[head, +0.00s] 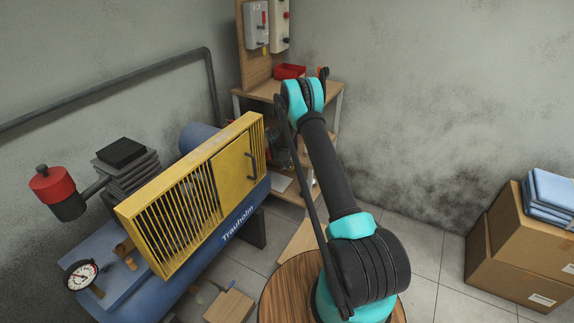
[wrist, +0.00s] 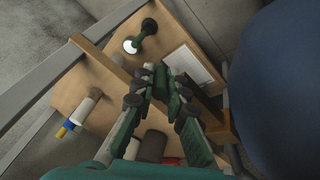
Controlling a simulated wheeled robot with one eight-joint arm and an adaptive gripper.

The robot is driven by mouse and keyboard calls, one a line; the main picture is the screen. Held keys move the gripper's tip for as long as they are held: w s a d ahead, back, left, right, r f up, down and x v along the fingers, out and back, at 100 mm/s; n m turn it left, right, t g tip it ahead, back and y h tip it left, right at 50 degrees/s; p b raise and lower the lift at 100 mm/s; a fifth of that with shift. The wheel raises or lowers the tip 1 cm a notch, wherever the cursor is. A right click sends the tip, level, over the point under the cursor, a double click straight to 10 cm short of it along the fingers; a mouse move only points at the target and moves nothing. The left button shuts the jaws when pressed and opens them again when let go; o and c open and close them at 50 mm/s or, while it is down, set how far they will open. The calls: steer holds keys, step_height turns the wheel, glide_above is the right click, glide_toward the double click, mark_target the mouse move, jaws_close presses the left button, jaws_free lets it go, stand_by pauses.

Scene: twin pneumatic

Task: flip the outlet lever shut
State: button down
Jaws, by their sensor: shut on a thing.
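The blue compressor (head: 238,228), lettered "Trauholm", stands at the left in the head view with a yellow slatted guard (head: 185,220) on it. I cannot pick out the outlet lever in either view. A large dark blue rounded surface, probably the compressor's tank (wrist: 285,75), fills the right side of the wrist view. My gripper (wrist: 163,82) is left of that surface, with its green fingertips close together. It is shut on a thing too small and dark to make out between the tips. In the head view my gripper is hidden behind my arm.
A wooden bench (head: 258,91) with a red bin (head: 290,71) stands by the back wall. Its shelf, seen beyond my fingers, holds a white sheet (wrist: 195,68) and a green-and-black object (wrist: 141,37).

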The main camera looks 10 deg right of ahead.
steer(key=c, duration=1.5)
jaws_free()
steer(key=shift+c, duration=0.2)
step_height(320, 180, up, 10)
